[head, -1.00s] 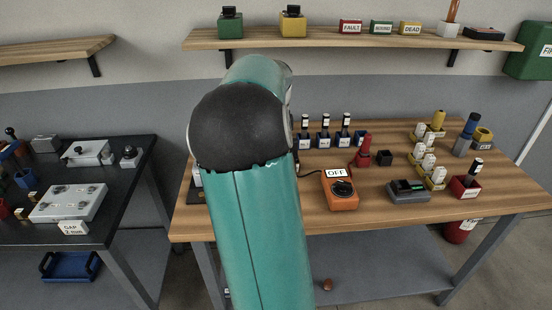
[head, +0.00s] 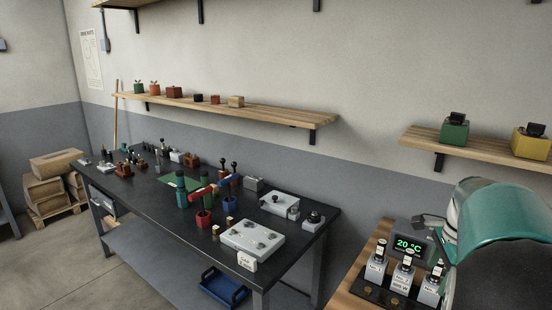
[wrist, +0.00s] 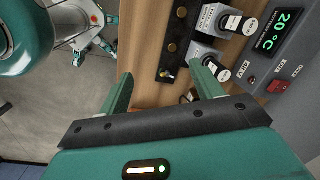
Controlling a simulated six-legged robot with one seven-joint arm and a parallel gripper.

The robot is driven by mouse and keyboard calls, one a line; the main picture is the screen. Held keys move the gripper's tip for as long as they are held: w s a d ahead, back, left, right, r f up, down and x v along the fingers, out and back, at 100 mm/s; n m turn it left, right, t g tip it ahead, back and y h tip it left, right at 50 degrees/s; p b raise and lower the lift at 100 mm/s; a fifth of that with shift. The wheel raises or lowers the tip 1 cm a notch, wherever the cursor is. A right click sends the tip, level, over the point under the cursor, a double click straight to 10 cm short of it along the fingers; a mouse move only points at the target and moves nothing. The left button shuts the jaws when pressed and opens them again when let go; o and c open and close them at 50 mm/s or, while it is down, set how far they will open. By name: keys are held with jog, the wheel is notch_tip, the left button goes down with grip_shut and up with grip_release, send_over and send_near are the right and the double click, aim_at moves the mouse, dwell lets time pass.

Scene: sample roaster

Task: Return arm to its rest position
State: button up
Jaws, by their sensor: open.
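My gripper (wrist: 163,88) shows in the wrist view with its two green fingers spread apart and nothing between them.
A dark workbench (head: 165,215) with tools and a grey plate (head: 252,238) stands left. Open floor (head: 60,265) lies in front.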

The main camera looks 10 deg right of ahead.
jog(key=s+a+r+n+t, duration=0.1)
jog(key=a+r+n, duration=0.1)
jog(key=a+n, duration=0.6)
jog(key=s+a+r+n+t, duration=0.1)
jog(key=a+n, duration=0.3)
jog(key=a, duration=0.8)
jog(key=s+a+f+n+t, duration=0.1)
jog(key=s+a+n+t, duration=0.1)
jog(key=s+a+n, duration=0.5)
jog(key=a+n, duration=0.3)
jog(key=a, duration=0.2)
jog(key=shift+s+a+f+n, duration=0.2)
jog(key=shift+s+f+n, duration=0.1)
jog(key=shift+s, duration=0.1)
jog(key=shift+d, duration=0.1)
